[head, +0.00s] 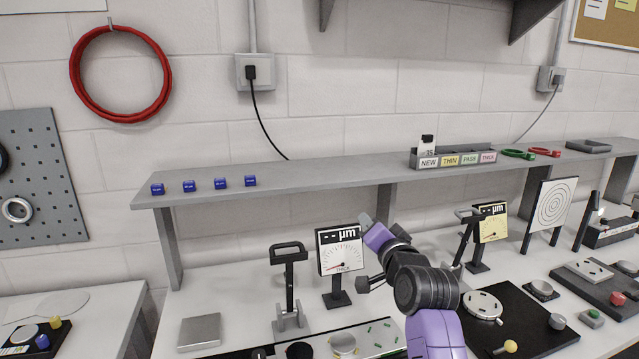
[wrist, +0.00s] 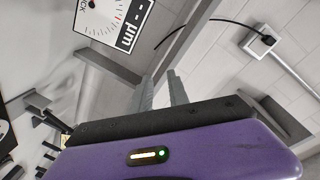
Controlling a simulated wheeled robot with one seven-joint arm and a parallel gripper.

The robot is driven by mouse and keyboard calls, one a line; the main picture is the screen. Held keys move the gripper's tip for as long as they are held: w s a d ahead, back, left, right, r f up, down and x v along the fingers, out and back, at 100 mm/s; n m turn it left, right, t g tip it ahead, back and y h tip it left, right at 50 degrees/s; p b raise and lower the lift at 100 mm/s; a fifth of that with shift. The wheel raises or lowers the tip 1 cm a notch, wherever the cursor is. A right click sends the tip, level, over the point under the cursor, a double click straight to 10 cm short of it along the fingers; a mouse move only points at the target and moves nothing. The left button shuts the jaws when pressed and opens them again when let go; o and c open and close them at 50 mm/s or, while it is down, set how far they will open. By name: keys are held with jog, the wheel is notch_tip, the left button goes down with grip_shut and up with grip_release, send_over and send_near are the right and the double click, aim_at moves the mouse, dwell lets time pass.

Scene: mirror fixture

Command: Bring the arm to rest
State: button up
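My arm, purple and black, rises from the bottom of the head view over the bench, in front of the shelf. My gripper (head: 367,221) is raised near the right edge of the left dial gauge (head: 339,250), which reads "THICK"; I cannot tell whether they touch. In the wrist view my gripper (wrist: 162,87) shows two grey fingers with a gap between them and nothing held. The dial gauge also shows in the wrist view (wrist: 112,18), at the upper left.
A grey shelf (head: 320,178) runs behind the arm, with several blue blocks (head: 220,183) and a labelled bin row (head: 455,160). A black lever stand (head: 289,285) is left of the gauge. A black board (head: 520,320) with fixtures lies right of the arm. A wall outlet (wrist: 260,42) shows too.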

jog(key=s+d+f+n+t+h, duration=0.1)
jog(key=s+d+f+n+t, duration=0.3)
jog(key=s+f, duration=0.7)
jog(key=s+d+f+n+g+b, duration=0.1)
jog(key=s+f, duration=0.3)
jog(key=s, duration=1.3)
jog(key=s+d+f+n+g+h+b, duration=0.1)
jog(key=s+d+f+g+b, duration=0.1)
jog(key=s, duration=1.5)
jog(key=s+d+f+n+g+h+b, duration=0.1)
jog(key=s+f+g, duration=0.2)
jog(key=s, duration=1.5)
notch_tip(320, 180, down, 3)
jog(key=shift+d+r, duration=0.2)
jog(key=shift+d, duration=0.1)
